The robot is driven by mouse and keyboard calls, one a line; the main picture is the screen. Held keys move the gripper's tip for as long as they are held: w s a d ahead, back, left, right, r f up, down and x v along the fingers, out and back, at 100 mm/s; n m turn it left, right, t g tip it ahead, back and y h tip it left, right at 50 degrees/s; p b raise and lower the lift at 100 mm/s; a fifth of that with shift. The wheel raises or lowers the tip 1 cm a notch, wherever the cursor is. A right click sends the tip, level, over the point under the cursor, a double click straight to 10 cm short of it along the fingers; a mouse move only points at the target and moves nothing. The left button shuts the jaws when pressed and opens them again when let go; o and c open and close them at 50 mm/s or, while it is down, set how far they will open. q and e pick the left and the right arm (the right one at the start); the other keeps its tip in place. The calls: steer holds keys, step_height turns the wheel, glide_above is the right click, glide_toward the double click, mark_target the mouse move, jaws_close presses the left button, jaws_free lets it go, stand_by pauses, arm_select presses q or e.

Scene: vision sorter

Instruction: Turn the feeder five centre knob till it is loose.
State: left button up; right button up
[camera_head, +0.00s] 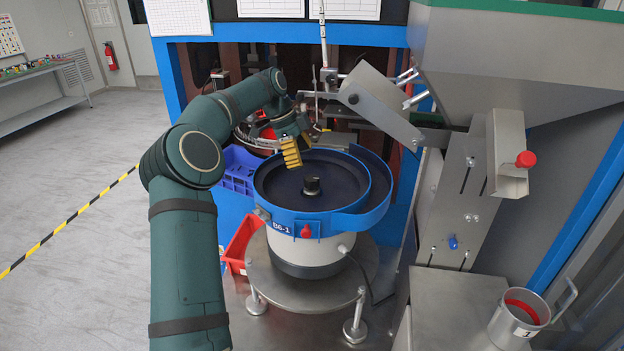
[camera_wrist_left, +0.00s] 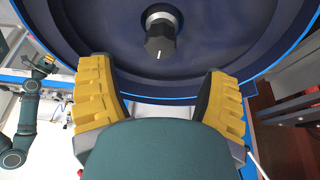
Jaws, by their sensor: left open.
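The blue feeder bowl (camera_head: 345,222) stands on a white base, with a small label that seems to read B6-1 or B5-1. The dark centre knob (camera_head: 311,186) stands upright in the middle of its dark floor. My left gripper (camera_head: 291,152) has yellow fingers and is above the bowl's back left part, up and left of the knob. In the left wrist view the knob (camera_wrist_left: 160,36) shows its white mark, ahead of and between the spread fingers (camera_wrist_left: 158,95), touching neither. A teal arm at that view's left edge looks like my right one; its gripper (camera_wrist_left: 45,62) is too small to read.
A grey hopper (camera_head: 520,60) and a chute (camera_head: 380,105) overhang the right and back of the bowl. A blue crate (camera_head: 238,170) and a red bin (camera_head: 240,240) sit to the left. A metal cup (camera_head: 518,318) stands at lower right. The bowl floor around the knob looks clear.

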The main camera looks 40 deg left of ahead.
mark_target(311, 178)
arm_select(q)
steer(key=x, duration=0.7)
steer(key=shift+w+d+f, duration=0.1)
steer(key=shift+f, duration=0.05)
steer(key=c, duration=1.3)
